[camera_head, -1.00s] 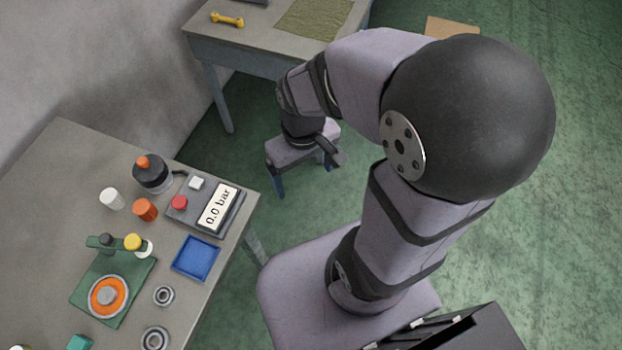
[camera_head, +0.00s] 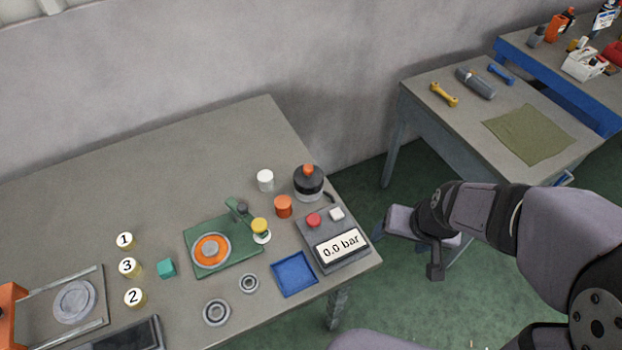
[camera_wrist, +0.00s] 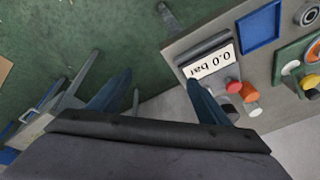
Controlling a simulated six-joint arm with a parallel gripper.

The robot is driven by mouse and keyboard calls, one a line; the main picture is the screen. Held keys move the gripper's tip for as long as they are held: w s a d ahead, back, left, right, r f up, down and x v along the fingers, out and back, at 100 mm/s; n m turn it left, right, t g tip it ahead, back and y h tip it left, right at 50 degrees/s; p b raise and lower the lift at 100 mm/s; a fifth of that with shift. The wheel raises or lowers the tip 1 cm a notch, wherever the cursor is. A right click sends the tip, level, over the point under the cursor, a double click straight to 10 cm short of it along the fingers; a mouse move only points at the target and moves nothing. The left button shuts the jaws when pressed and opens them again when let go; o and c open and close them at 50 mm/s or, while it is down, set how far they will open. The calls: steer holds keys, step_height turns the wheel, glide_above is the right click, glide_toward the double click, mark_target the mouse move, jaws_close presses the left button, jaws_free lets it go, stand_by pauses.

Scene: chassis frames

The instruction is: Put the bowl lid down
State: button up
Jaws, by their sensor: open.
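My gripper (camera_head: 410,243) hangs over the floor, right of the workbench and apart from it. In the wrist view its two blue fingers (camera_wrist: 157,78) are spread, with nothing seen between them. I cannot tell for sure which piece is the bowl lid. A dark round vessel with an orange top (camera_head: 308,182) stands at the back right of the bench. A grey disc (camera_head: 74,301) lies in a fixture at the far left.
A gauge box reading 0.0 bar (camera_head: 335,246) and a blue tray (camera_head: 294,274) sit near the bench's right edge. White (camera_head: 265,180) and orange (camera_head: 283,207) cylinders stand behind. A second table (camera_head: 480,122) holds a green cloth (camera_head: 528,134). The bench's back left is clear.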

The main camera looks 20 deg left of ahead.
steer(key=w+a+t, duration=0.1)
steer(key=w+a, duration=0.1)
steer(key=a, duration=0.1)
steer(key=w+a+y+b, duration=0.1)
steer(key=w+a, duration=0.1)
steer(key=a, duration=0.1)
steer(key=w+a+t, duration=0.1)
steer(key=w+a, duration=0.1)
steer(key=a, duration=0.2)
steer(key=shift+w+f+n+t, duration=0.1)
steer(key=shift+f+n+t, duration=0.2)
steer(key=shift+f, duration=0.1)
steer(key=w+a+t+b, duration=0.2)
steer(key=w+a+t, duration=0.2)
steer(key=a, duration=0.7)
steer(key=m+t+h+b, duration=0.2)
steer(key=t+h, duration=0.1)
steer(key=t, duration=0.2)
glide_toward(307, 174)
steer(key=shift+p+x, duration=0.6)
steer(key=shift+x, duration=2.5)
steer(key=shift+w+a+r, duration=0.1)
steer(key=shift+w+r, duration=0.05)
steer(key=shift+w, duration=0.2)
steer(key=shift+f+p+x, duration=0.2)
steer(key=shift+p+x, duration=0.8)
steer(key=shift+x, duration=1.35)
steer(key=shift+s, duration=0.15)
